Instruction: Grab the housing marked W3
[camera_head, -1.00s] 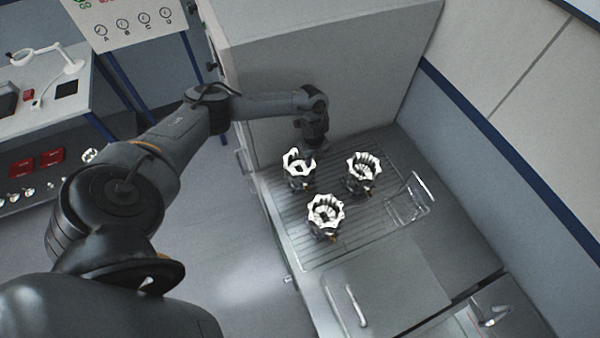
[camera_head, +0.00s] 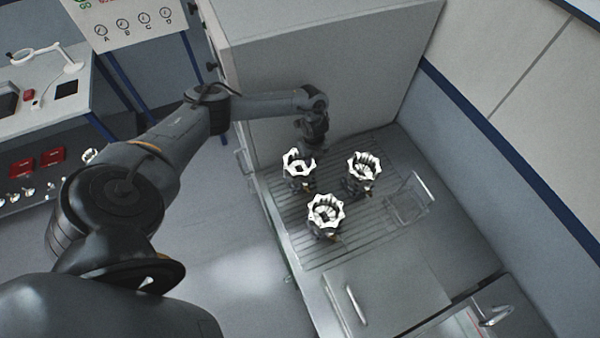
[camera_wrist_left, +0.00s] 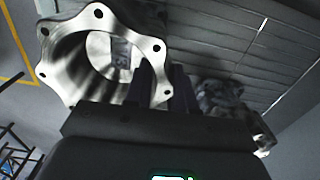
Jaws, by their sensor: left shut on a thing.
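Three machined housings with bright scalloped rims stand on the ribbed drainboard. My left gripper (camera_head: 308,158) is at the back-left housing (camera_head: 299,162), shut on its rim side. In the left wrist view this housing (camera_wrist_left: 85,52) fills the upper left, with bolt holes around its flange. The left gripper's dark fingers (camera_wrist_left: 158,85) are at its right wall. A label inside its bore shows a 3; the character before it is unclear. The back-right housing (camera_head: 364,167) and the front housing (camera_head: 325,213) stand apart from it; their marks cannot be read. My right gripper is not in view.
A clear, open container (camera_head: 409,198) stands right of the housings. A grey cabinet (camera_head: 320,55) rises behind the ribbed drainboard (camera_head: 285,205). A flat grey lid with a handle (camera_head: 356,304) lies in front. Another housing (camera_wrist_left: 225,98) is close by in the wrist view.

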